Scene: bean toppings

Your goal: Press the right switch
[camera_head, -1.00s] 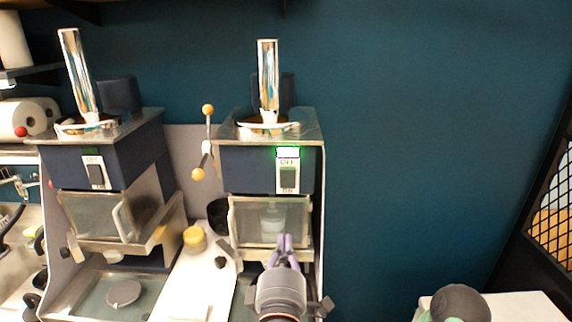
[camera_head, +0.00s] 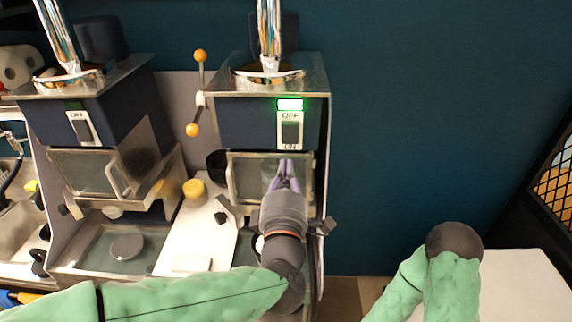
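The right switch (camera_head: 290,132) is a dark rocker on a white plate on the front of the right machine (camera_head: 245,122). OFF is printed above it, and the lower label is partly hard to read. A green light (camera_head: 290,104) glows just above the plate. My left gripper (camera_head: 287,163) points up at the machine, with its purple fingers close together and apparently shut. Its tips show just below the switch plate, in front of the clear window; whether they touch anything cannot be told. My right gripper is out of view.
A similar machine (camera_head: 95,115) with its own switch (camera_head: 81,127) stands at the left. A lever with orange knobs (camera_head: 200,56) and a yellow-capped item (camera_head: 194,190) lie between them. A white table (camera_head: 525,285) is at lower right, and the wall beside the right machine is clear.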

